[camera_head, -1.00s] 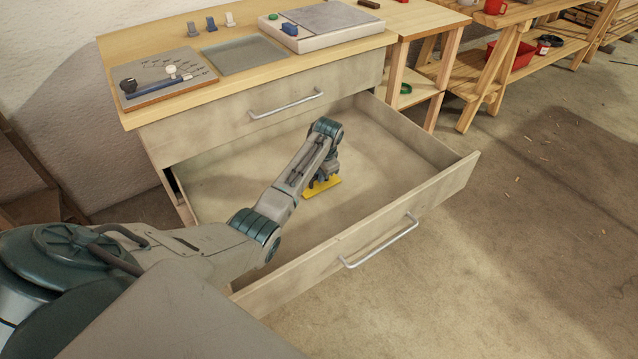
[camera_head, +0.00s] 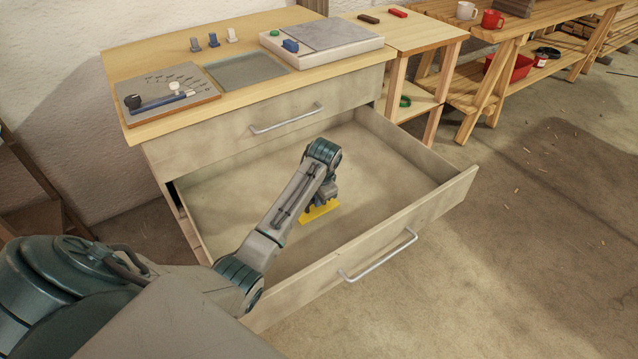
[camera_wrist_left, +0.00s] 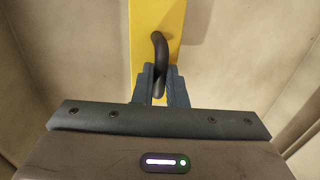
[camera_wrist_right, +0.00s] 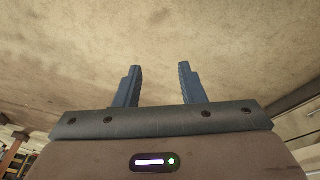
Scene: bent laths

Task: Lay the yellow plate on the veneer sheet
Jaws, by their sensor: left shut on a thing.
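The yellow plate (camera_head: 318,211) is inside the open drawer, low over its floor; I cannot tell whether it touches the floor. My left gripper (camera_head: 322,199) reaches down to it. In the left wrist view its fingers (camera_wrist_left: 160,72) are shut on the plate's dark curved handle (camera_wrist_left: 160,48), with the yellow plate (camera_wrist_left: 155,18) beyond them. I cannot tell for sure which surface is the veneer sheet; a flat grey sheet (camera_head: 335,30) lies on the pale block on the bench top. My right gripper (camera_wrist_right: 158,75) shows only in its wrist view, open and empty.
The drawer (camera_head: 400,165) stands far out, its walls around my left gripper. The bench top holds a blue-grey tray (camera_head: 245,72), a board with tools (camera_head: 165,98), small clamps and a blue block (camera_head: 290,46). A side table (camera_head: 420,32) stands at right.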

